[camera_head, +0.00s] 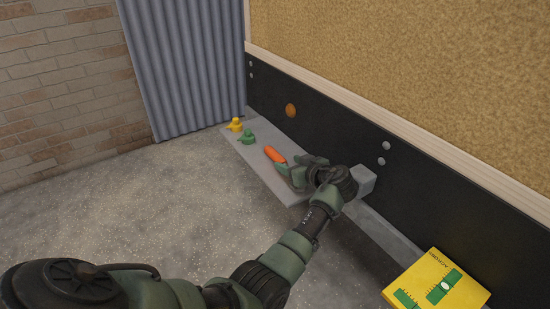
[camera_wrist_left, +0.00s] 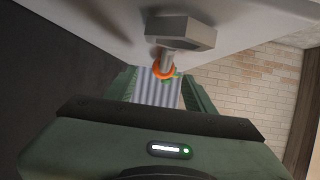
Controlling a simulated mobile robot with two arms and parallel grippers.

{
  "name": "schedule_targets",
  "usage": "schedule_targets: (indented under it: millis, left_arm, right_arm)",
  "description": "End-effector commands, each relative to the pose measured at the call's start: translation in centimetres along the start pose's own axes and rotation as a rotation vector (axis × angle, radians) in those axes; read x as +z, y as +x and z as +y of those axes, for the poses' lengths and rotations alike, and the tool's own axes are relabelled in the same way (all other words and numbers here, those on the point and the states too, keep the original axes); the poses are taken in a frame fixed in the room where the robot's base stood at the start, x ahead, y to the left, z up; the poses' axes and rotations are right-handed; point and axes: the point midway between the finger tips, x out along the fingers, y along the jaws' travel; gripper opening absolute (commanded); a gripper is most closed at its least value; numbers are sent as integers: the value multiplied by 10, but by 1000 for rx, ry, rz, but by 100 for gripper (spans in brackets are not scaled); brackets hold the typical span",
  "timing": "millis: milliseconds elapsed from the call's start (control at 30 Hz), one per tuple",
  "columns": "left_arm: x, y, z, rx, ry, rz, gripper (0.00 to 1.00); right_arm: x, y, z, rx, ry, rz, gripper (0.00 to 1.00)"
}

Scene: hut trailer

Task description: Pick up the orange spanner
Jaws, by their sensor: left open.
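The orange spanner (camera_head: 275,154) lies on a light grey ledge (camera_head: 262,172) along the black lower wall. Its orange end shows in the head view, and my gripper hides the rest. My left gripper (camera_head: 303,172) is low over the ledge, right beside the spanner's near part. In the left wrist view the open green fingers of my gripper (camera_wrist_left: 160,88) stand apart. An orange ring-like part of the spanner (camera_wrist_left: 163,70) shows near the gap, with a grey blocky head and short shank (camera_wrist_left: 180,30) in front of it. I cannot tell whether they touch. My right gripper is not in view.
A yellow item (camera_head: 235,124) and a green item (camera_head: 248,136) stand at the ledge's far end. A grey block (camera_head: 364,181) sits just right of my gripper. A yellow box (camera_head: 437,283) is at lower right. The speckled floor at left is clear.

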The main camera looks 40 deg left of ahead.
Motion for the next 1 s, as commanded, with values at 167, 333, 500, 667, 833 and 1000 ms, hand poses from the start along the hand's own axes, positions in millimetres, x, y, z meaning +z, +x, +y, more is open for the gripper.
schedule_targets:
  millis: [167,333,500,667,833,1000]
  left_arm:
    - [0,22,-1,-2,1,0,54]
    - [0,47,-4,-4,1,0,54]
    - [1,66,-4,-2,0,-1,54]
    - [1,69,-4,0,1,-2,54]
    - [1,69,-4,-1,0,-2,40]
    - [1,68,-4,-1,1,-2,0]
  right_arm:
    - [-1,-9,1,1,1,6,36]
    - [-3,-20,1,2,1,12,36]
    - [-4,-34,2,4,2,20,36]
    - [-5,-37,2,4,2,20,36]
    - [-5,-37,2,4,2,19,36]
    - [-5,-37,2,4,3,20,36]
